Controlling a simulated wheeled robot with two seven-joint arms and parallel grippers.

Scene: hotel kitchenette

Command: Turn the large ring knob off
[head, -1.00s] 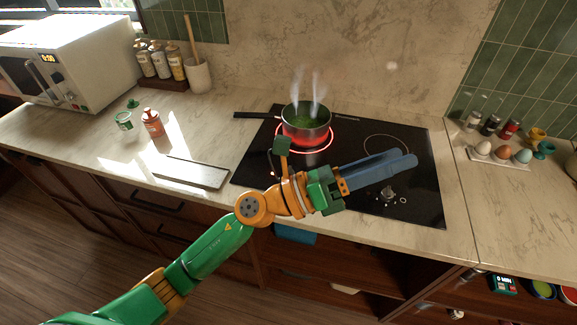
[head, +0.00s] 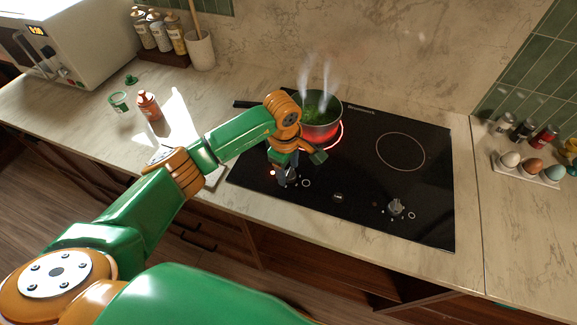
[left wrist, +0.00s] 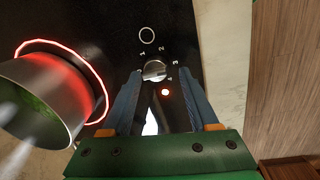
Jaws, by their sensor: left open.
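The left silver knob (head: 287,179) sits at the front of the black cooktop, with a printed ring mark and a lit red light beside it. My left gripper (head: 291,166) is above this knob, pointing down, partly hidden by my wrist. In the left wrist view, the open blue fingers (left wrist: 159,78) lie on either side of the knob (left wrist: 154,70), seemingly not closed on it. Printed marks surround the knob; its exact setting is unclear. The burner ring (head: 339,136) glows red under a steaming pot (head: 322,122). My right gripper is not in view.
A second knob (head: 396,207) is at the cooktop's right front. An unlit ring (head: 401,151) is behind it. The pot (left wrist: 35,105) stands close beside my left gripper. An egg tray (head: 527,172) is to the right, and an orange-red bottle (head: 149,106) to the left.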

